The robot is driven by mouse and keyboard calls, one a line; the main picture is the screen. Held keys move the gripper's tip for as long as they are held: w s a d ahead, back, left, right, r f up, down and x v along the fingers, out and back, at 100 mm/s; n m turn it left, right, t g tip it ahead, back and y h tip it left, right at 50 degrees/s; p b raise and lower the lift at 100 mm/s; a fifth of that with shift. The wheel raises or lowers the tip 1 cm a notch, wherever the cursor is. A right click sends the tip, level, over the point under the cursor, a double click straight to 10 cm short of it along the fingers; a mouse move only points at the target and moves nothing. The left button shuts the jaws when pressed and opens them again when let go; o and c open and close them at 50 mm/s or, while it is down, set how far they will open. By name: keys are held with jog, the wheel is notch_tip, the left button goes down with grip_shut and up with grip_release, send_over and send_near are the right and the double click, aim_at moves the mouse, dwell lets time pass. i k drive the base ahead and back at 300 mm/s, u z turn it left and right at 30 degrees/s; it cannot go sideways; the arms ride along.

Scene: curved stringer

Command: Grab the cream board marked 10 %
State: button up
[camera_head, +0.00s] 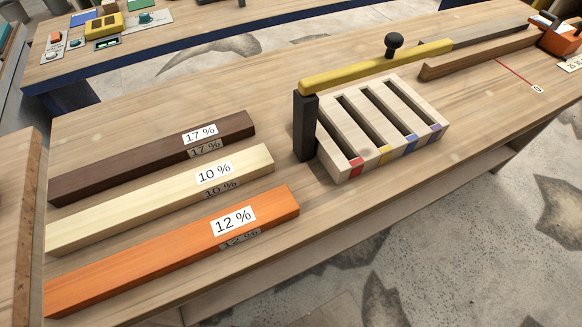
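The cream board marked 10 % (150,204) lies flat on the wooden bench, at the left of the head view. It is the middle one of three boards lying side by side. A dark brown board marked 17 % (140,162) lies behind it. An orange board marked 12 % (160,260) lies in front of it. Narrow gaps of bench show between the boards. My gripper does not show in this view.
A slotted pale wooden rack (385,125) with coloured marks stands right of the boards. Beside it, a black post (304,128) and a yellow bar (375,68) with a black knob rise above the bench (345,205). A second table (180,42) stands behind.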

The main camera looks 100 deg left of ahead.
aim_at(70, 234)
jog(key=u, duration=3.45)
jog(key=k, duration=0.85)
jog(key=u, duration=0.35)
